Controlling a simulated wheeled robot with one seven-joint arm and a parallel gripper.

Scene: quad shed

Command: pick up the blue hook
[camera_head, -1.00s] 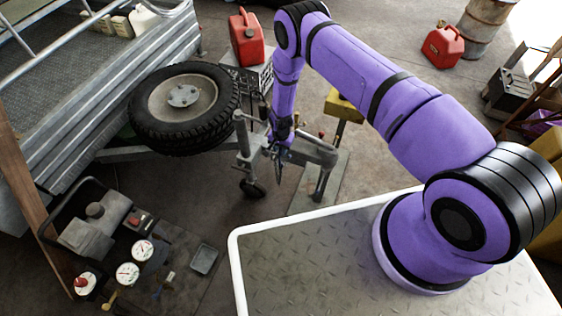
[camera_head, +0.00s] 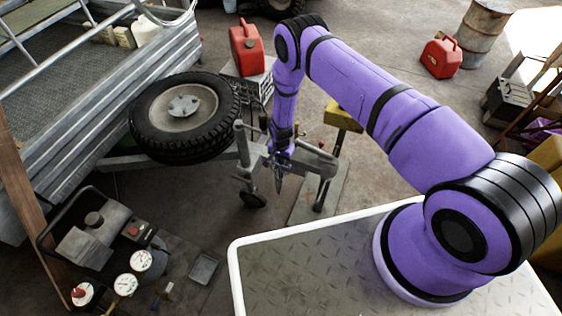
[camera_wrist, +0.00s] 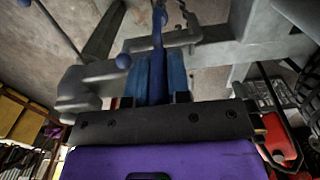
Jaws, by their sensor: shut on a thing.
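The blue hook (camera_wrist: 157,28) shows in the wrist view as a slim blue shaft rising between my fingers. My gripper (camera_wrist: 158,75) is shut on it, with a finger at each side of its lower part. Grey metal of the trailer coupling (camera_wrist: 215,52) lies just beyond the hook; I cannot tell whether they touch. In the head view my gripper (camera_head: 279,178) points down beside the trailer's front frame and jockey wheel (camera_head: 252,197). The hook is too small and dark to make out there.
A spare tyre (camera_head: 150,128) and red fuel can (camera_head: 246,50) sit left of my arm. A yellow-topped stand (camera_head: 342,114) is just right of it. Gauges (camera_head: 140,261) lie at lower left. Another red can (camera_head: 440,58) stands back right, with open floor before it.

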